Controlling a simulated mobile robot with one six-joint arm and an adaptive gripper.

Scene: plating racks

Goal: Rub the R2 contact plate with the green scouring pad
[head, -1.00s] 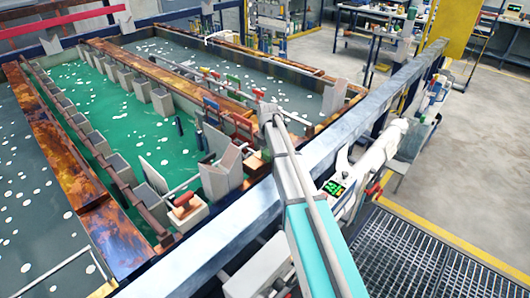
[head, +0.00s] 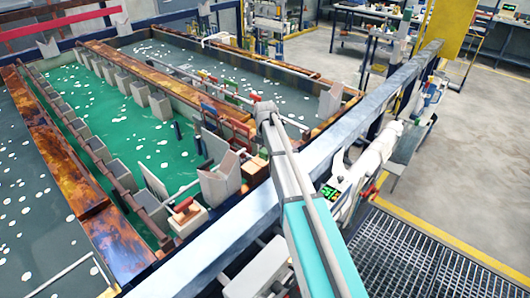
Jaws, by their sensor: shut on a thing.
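My arm rises from the bottom right to a grey joint (head: 266,112) over the near edge of the tanks. Its far end, with my gripper, cannot be made out past this joint. The green scouring pad cannot be picked out in this view. No label shows which part is the R2 contact plate. A pale block with a reddish-brown top (head: 187,211) sits at the near end of the green tank, beside a grey upright plate piece (head: 221,180). Small coloured blocks (head: 237,128) line the divider near my arm.
The green bath (head: 130,110) lies between rusty brown walls (head: 115,235), with grey holders along both sides. A long metal rail (head: 235,222) crosses in front of the tanks.

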